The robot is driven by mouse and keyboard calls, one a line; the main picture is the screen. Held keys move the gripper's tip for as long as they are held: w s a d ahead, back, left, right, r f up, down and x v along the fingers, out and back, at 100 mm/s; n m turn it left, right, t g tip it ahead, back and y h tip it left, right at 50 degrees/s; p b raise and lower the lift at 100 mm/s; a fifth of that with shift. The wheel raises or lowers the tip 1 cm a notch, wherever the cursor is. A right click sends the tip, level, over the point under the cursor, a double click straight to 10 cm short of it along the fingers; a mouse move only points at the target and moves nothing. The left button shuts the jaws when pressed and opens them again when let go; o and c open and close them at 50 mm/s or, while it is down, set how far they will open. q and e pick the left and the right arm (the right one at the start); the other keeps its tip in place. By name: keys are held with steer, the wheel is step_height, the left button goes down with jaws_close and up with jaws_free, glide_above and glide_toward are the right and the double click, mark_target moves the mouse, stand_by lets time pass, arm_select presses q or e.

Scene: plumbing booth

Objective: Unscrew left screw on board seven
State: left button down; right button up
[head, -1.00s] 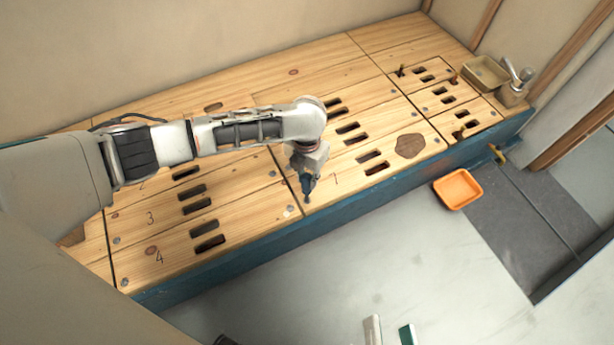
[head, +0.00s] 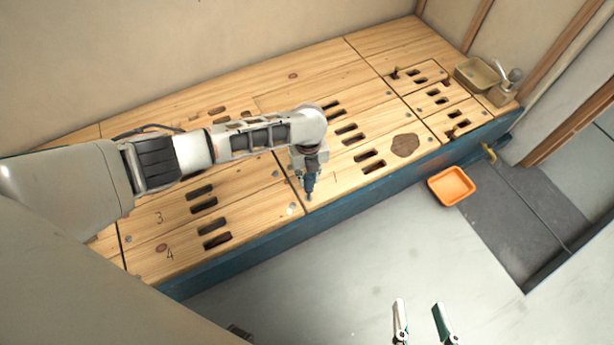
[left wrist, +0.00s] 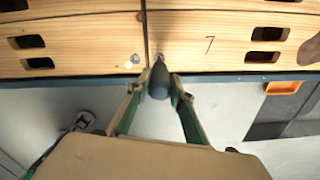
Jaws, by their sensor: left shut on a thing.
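Board seven (left wrist: 225,55) is a wooden deck board with a "7" marked near its left end; it also shows in the head view (head: 335,184). My left gripper (left wrist: 160,88) is shut on a screwdriver (left wrist: 158,80) with a dark handle. In the head view the left gripper (head: 309,178) holds it pointing down at the board's front left corner, where the left screw is. The tool mostly hides that screw, and I cannot tell if the tip is seated in it. My right gripper (head: 421,318) is open and empty above the floor.
A screw (left wrist: 135,59) sits on the neighbouring board, across the gap to the left. An orange tray (head: 452,186) lies on the floor by the blue platform edge (head: 350,199). A tan box (head: 476,74) stands at the far right corner.

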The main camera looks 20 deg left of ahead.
arm_select(q)
steer(key=shift+w+d+r+n, duration=0.1)
steer(key=shift+r+n, duration=0.2)
steer(key=shift+n, duration=0.1)
steer(key=shift+r+n+p, duration=0.15)
steer(key=shift+n+p, duration=0.45)
steer(key=shift+n, duration=0.1)
steer(key=shift+s+f, duration=0.2)
steer(key=shift+f, duration=0.25)
steer(key=shift+f+m, duration=0.1)
steer(key=shift+m, duration=0.4)
steer(key=r, duration=0.2)
steer(key=shift+w+r+p, duration=0.25)
steer(key=shift+r+p, duration=0.05)
steer(key=shift+p, duration=0.1)
steer(key=shift+s+r+p, duration=0.1)
steer(key=shift+r+p, duration=1.5)
steer(key=shift+r, duration=1.35)
arm_select(e)
steer(key=w+d+r+n+t, duration=0.1)
steer(key=w+r, duration=0.2)
steer(key=r, duration=0.5)
steer(key=shift+r, duration=0.25)
arm_select(q)
steer(key=shift+s+f, duration=0.1)
steer(key=shift+f, duration=0.05)
